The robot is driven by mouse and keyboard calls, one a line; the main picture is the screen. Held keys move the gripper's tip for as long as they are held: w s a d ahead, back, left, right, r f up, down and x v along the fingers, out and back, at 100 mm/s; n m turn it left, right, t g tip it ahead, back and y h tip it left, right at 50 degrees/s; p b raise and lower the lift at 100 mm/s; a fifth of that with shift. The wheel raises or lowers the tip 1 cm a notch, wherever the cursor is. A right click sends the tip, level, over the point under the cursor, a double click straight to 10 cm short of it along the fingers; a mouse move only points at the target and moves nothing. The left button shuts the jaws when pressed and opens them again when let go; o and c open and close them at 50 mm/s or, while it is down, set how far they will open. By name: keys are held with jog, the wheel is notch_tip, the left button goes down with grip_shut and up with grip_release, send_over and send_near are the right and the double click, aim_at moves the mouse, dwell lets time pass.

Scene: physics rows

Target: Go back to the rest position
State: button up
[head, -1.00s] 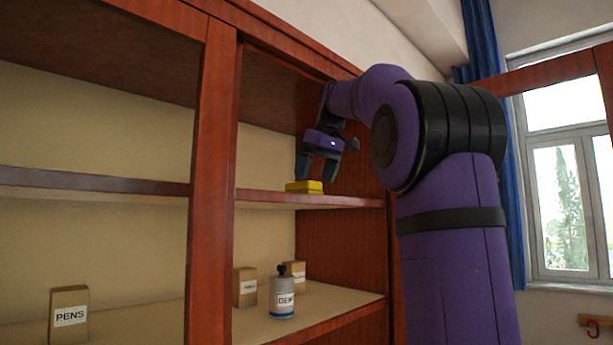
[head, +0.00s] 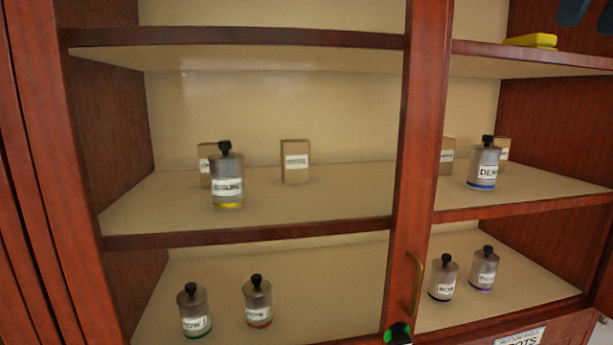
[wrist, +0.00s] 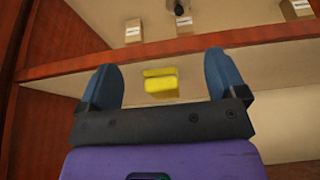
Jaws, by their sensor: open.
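My gripper (head: 588,15) is open, and only its blue fingertips show at the top right corner of the head view. The wrist view shows both blue fingers of my gripper (wrist: 161,75) spread apart with nothing held between them. A yellow block (head: 531,41) lies on the upper right shelf (head: 535,58), just left of and below the fingertips. In the wrist view the yellow block (wrist: 160,82) appears beyond the gap between the fingers. The rest of my arm is out of the head view.
A wooden cabinet surrounds the shelves, with an upright post (head: 418,140) in the middle. A grey bottle with a yellow band (head: 228,180) and one with a blue band (head: 484,168) stand on the middle shelves. Several bottles stand lower. A small box (head: 295,161) is behind.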

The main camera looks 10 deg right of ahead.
jog(key=s+a+f, duration=0.4)
jog(key=a+f, duration=0.3)
jog(key=f, duration=0.3)
jog(key=s+a+f, duration=0.4)
jog(key=a+f, duration=0.4)
jog(key=f, duration=0.3)
jog(key=s+a+f, duration=0.4)
jog(key=a+f, duration=0.3)
jog(key=f, duration=0.4)
jog(key=shift+s+a+f+t, duration=0.15)
jog(key=shift+s+t, duration=0.1)
jog(key=shift+t, duration=0.15)
